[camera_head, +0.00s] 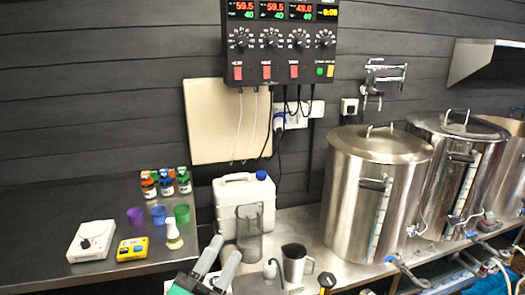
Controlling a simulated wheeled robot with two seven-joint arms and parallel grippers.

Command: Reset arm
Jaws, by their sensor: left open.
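My left gripper (226,248) shows at the bottom of the head view, left of the middle. Its two grey fingers point up and to the right, apart, with nothing seen between them. A green part of it shows at the bottom edge. The fingers appear just in front of a clear grey measuring vessel (249,236); I cannot tell the gap. My right gripper is not in view.
Steel kettles (372,200) stand on the right. A white canister (232,192) and a steel jug (295,262) stand near the gripper. Small bottles, coloured cups (135,217), a white device (91,241) and a yellow meter (132,248) are on the left counter. A control panel (280,55) hangs above.

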